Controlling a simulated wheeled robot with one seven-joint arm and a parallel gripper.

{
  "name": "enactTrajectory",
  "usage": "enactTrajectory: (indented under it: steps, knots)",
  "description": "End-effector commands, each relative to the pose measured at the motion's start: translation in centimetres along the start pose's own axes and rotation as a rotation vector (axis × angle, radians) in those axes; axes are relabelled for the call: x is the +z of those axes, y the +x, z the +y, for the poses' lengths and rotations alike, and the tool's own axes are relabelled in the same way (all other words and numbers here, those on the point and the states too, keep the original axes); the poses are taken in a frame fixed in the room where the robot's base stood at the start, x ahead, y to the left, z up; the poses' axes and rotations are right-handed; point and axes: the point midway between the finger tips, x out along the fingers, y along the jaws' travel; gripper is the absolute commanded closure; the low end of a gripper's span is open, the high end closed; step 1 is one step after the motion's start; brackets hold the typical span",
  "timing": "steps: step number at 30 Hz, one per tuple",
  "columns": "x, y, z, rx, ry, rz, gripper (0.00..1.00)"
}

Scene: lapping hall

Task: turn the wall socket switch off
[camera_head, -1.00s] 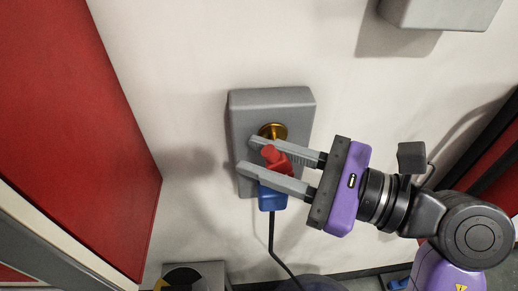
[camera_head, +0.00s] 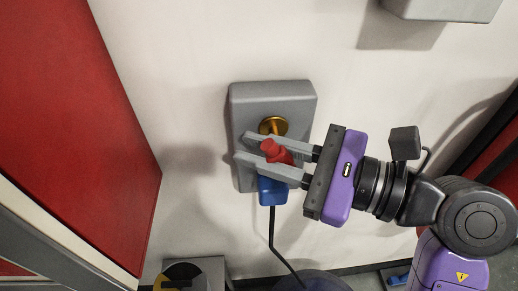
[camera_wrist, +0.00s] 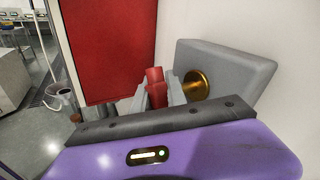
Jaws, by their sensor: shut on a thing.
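The wall socket is a grey box (camera_head: 298,98) fixed to the pale wall. A round brass part (camera_head: 274,125) sits on its face and also shows in the wrist view (camera_wrist: 197,84). Below it a blue plug (camera_head: 271,192) with a dark cable is at the box's lower edge. A red knob (camera_head: 274,150) stands out in front of the box and also shows in the wrist view (camera_wrist: 156,90). My gripper (camera_head: 256,147) comes in from the right, its two grey fingers shut on the red knob. The fingers hide part of the knob and box.
A red panel (camera_head: 70,120) stands at the left. Another grey box (camera_head: 440,8) is on the wall at upper right. A grey item with a yellow and black mark (camera_head: 205,270) is low on the floor side. In the wrist view a bucket (camera_wrist: 60,95) stands at left.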

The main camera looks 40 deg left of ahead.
Motion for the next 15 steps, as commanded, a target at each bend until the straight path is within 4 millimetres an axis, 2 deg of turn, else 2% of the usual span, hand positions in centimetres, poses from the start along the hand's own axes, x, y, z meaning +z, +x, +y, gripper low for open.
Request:
enactTrajectory:
  steps: [15]
  knots:
    - [-1.4,-0.5,0.2,0.102,-0.221,0.361,1.0]
